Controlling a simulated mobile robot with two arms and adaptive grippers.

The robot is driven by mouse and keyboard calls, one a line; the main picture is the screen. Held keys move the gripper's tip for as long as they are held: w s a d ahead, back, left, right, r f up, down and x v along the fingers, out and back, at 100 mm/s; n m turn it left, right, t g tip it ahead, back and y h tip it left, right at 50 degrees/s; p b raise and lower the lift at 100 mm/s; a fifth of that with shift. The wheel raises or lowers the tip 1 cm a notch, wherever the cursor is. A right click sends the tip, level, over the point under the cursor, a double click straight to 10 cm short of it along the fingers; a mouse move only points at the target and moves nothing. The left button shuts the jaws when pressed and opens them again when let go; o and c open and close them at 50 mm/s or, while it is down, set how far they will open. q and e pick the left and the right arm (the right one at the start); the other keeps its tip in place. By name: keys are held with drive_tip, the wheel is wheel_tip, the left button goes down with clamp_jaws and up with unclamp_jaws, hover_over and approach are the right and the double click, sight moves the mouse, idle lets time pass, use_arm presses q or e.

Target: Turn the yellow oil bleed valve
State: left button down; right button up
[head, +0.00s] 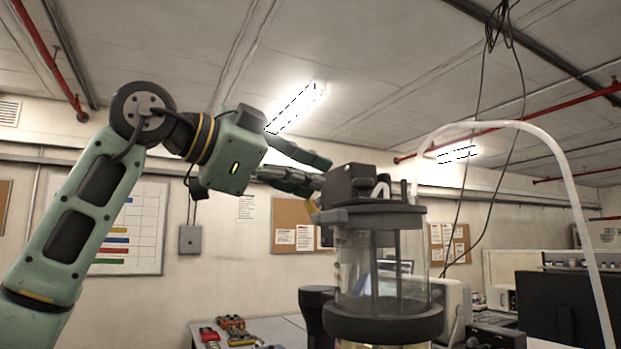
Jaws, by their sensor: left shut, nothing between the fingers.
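The sealed cylinder (408,268) is a clear glass vessel with a dark lid and a dark lower collar. A black block (350,184) sits on top of the lid. My left gripper (322,175) reaches in from the left, just above the yellow piece and close to the black block. Its fingers are shut with nothing between them. Whether a finger touches the valve or block, I cannot tell. My right gripper is out of view.
A white hose (560,150) arches from the lid to the right. Dark cables (468,190) hang from the ceiling behind. A dark cylindrical part (316,312) stands left of the vessel. Small coloured items (232,328) lie on a table at the lower left. A dark monitor (565,305) is at right.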

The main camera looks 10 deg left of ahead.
use_arm(q)
drive_tip(key=shift+w+a, duration=0.3)
drive_tip(key=shift+w, duration=0.1)
drive_tip(key=shift+w+a+f, duration=0.1)
drive_tip(key=shift+w+a, duration=0.1)
drive_tip(key=shift+w, duration=0.1)
idle(1.3)
